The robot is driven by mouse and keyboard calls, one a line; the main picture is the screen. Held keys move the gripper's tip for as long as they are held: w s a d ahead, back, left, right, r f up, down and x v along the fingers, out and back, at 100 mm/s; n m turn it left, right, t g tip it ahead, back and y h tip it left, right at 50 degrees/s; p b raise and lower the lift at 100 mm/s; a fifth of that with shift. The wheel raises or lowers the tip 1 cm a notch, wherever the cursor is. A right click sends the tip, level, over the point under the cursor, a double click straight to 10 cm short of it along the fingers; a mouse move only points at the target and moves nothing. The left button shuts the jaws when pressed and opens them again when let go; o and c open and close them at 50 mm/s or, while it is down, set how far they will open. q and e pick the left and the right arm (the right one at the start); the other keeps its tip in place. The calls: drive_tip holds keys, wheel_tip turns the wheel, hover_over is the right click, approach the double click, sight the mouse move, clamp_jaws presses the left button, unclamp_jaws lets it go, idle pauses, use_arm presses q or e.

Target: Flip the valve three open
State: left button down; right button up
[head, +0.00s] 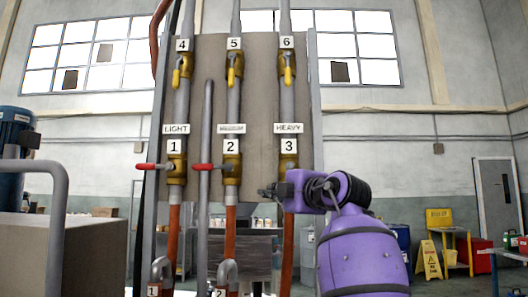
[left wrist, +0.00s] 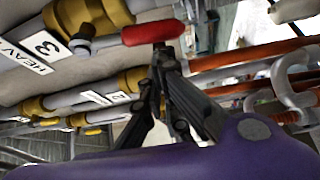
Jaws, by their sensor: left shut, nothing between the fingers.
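Valve three (head: 289,168) is a brass valve under the label 3 on the panel's right pipe. It also shows at the top of the left wrist view (left wrist: 95,14). Its red handle (left wrist: 152,33) runs roughly along the pipe there; in the head view I cannot see it, and my gripper and purple arm cover the area below the valve. My left gripper (head: 268,191) is just below and left of the valve. In the left wrist view its fingertips (left wrist: 163,50) are together and empty, beside the handle's outer end; I cannot tell whether they touch. My right gripper is not in view.
Valves one (head: 177,168) and two (head: 232,167) have red handles pointing left, across their pipes. Yellow-handled valves, including valve six (head: 287,66), sit above. Orange hoses (head: 230,235) hang below. A grey vertical pipe (head: 207,130) stands between valves one and two.

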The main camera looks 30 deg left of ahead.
use_arm(q)
drive_tip(key=shift+w+d+f, duration=0.25)
drive_tip(key=shift+d, duration=0.1)
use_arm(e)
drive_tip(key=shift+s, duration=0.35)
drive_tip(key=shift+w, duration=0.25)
